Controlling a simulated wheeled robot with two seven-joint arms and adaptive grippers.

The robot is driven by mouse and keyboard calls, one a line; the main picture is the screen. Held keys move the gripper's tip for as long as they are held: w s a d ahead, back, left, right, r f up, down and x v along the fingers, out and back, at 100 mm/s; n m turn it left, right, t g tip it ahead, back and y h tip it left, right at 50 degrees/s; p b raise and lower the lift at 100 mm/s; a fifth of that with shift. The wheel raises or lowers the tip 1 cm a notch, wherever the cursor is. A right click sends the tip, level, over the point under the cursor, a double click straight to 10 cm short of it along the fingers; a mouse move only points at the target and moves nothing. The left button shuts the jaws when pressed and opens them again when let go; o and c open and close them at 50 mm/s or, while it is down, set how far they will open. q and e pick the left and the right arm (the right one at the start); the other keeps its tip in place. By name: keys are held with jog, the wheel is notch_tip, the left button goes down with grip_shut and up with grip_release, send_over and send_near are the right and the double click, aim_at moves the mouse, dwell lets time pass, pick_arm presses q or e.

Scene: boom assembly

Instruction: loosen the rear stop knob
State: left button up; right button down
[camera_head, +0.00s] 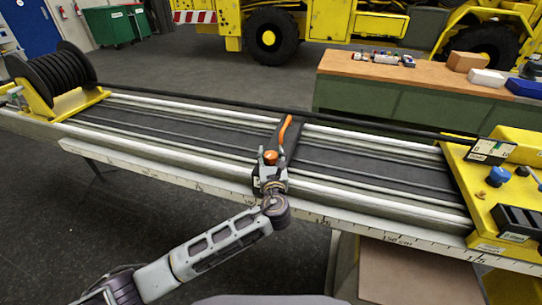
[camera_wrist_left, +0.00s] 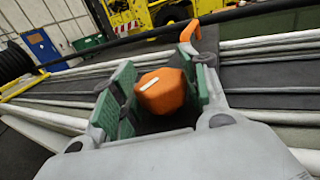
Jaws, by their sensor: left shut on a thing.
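The rear stop knob is an orange knob (camera_head: 270,156) on a dark stop block that sits across the rails of the boom. The knob also shows in the left wrist view (camera_wrist_left: 163,91), with a pale mark on its side. My left gripper (camera_head: 271,165) reaches up from the front edge and is shut on the knob, with its green finger pads on both sides of it. An orange lever (camera_head: 285,132) rises behind the knob; it also shows in the left wrist view (camera_wrist_left: 190,32). My right gripper is not in view.
A black hose reel (camera_head: 52,78) on a yellow stand is at the left end of the rails. A yellow end plate (camera_head: 500,200) with a blue knob (camera_head: 498,176) is at the right end. A wooden-topped bench (camera_head: 420,72) stands behind. A long black hose runs along the far side.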

pick_arm(q)
jog(key=o, duration=1)
jog(key=shift+s, duration=0.75)
jog(key=s, duration=1)
jog(key=shift+s+d, duration=0.2)
jog(key=shift+d, duration=0.2)
